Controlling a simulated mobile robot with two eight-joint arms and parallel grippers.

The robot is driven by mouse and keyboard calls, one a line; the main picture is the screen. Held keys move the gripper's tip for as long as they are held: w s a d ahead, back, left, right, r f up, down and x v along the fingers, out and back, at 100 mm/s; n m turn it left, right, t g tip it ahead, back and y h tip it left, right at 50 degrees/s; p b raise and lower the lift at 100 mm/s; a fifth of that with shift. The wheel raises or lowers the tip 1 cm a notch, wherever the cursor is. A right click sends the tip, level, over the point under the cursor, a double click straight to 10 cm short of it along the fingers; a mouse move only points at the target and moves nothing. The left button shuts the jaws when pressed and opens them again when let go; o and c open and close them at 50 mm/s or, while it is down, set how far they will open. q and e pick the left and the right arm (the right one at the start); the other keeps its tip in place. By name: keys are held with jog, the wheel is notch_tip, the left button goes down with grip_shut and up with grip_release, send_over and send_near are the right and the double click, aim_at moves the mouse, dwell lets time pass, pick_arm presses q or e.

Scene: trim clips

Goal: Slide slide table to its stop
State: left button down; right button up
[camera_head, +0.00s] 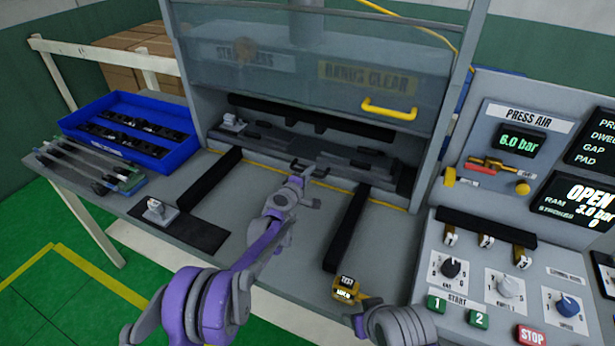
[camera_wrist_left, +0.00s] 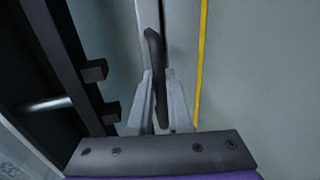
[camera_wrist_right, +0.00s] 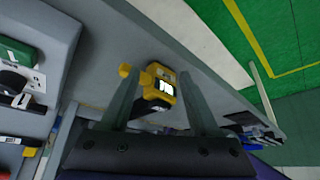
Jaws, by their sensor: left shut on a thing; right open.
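The slide table (camera_head: 345,158), a dark fixture plate with a front handle, sits inside the press opening under the raised clear guard. My left gripper (camera_head: 305,182) is at its front edge, shut on the dark handle (camera_wrist_left: 152,50), which stands between both fingers in the left wrist view. The fingers hide part of the handle in the head view. My right gripper (camera_wrist_right: 160,105) is open and apart from the slide table. Its fingers frame a yellow tester (camera_wrist_right: 160,82) without visibly gripping it; the tester also shows on the bench front in the head view (camera_head: 346,289).
Two black rails (camera_head: 347,228) run along the bench either side of my left arm. A blue tray (camera_head: 128,130) of dark parts stands at the left, with a black mat (camera_head: 185,232) nearer. The control panel (camera_head: 500,250) bounds the right. The guard has a yellow handle (camera_head: 388,110).

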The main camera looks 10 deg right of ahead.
pick_arm(q)
jog(key=shift+w+r, duration=0.15)
jog(key=c, duration=1.2)
grip_release()
jog(key=shift+d, duration=0.1)
jog(key=o, duration=0.4)
jog(key=shift+c, duration=0.2)
jog(key=b+v, duration=0.1)
jog(key=v, duration=0.9)
jog(key=shift+s+a, duration=0.2)
jog(key=shift+s, duration=0.1)
